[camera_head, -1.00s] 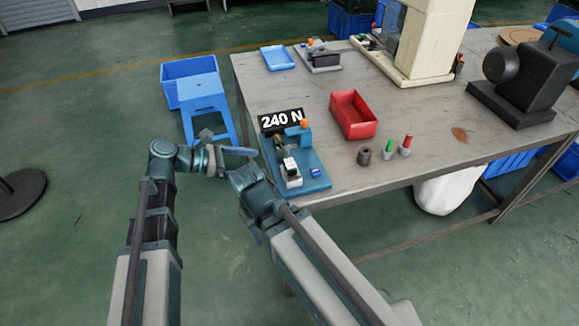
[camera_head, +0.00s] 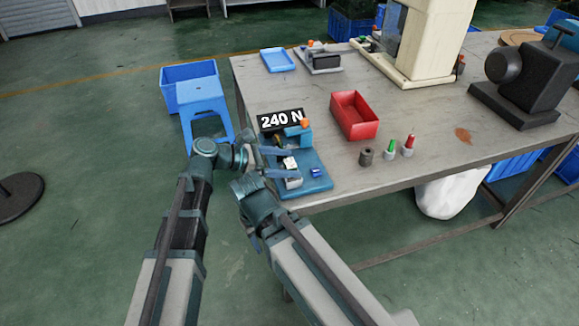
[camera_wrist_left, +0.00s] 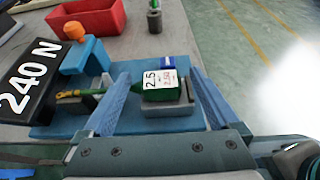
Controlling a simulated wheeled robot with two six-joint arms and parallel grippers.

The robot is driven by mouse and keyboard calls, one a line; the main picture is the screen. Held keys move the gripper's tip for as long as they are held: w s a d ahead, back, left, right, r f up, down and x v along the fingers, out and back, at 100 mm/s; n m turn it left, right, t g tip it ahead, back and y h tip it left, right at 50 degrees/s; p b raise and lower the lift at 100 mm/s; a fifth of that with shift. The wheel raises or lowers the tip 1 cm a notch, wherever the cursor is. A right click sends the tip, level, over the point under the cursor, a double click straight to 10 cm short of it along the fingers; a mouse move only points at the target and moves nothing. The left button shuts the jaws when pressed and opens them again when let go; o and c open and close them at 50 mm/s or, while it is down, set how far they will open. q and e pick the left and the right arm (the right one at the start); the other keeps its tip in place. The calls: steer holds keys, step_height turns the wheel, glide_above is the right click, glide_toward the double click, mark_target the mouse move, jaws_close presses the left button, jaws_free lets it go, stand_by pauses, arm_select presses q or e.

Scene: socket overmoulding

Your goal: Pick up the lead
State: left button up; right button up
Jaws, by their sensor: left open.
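The lead, with a green body and a white tag reading 2.5 (camera_wrist_left: 160,82), lies on a blue fixture (camera_wrist_left: 135,124) with a grey cradle beneath it. Its thinner green and brassy end (camera_wrist_left: 78,94) points left in the left wrist view. In the head view the white tag (camera_head: 290,163) shows small on the fixture (camera_head: 318,184). My left gripper (camera_head: 286,163) is open, with one finger on each side of the tagged body; in the left wrist view its fingertips (camera_wrist_left: 160,73) straddle it. Contact cannot be told. My right gripper (camera_head: 249,187) is beside the fixture, its jaws unclear.
A 240 N display (camera_head: 281,119) and an orange-knobbed clamp (camera_head: 303,127) stand at the fixture's back. A red bin (camera_head: 354,115), a grey cylinder (camera_head: 366,157), and green (camera_head: 390,149) and red (camera_head: 408,146) pieces are to the right. The table (camera_head: 440,140) is bare between them.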

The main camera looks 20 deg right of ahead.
arm_select(q)
steer(key=shift+x, duration=0.8)
steer(key=shift+a, duration=0.1)
jaws_close()
steer(key=shift+r, duration=0.15)
step_height(320, 180, up, 10)
steer(key=p, duration=1)
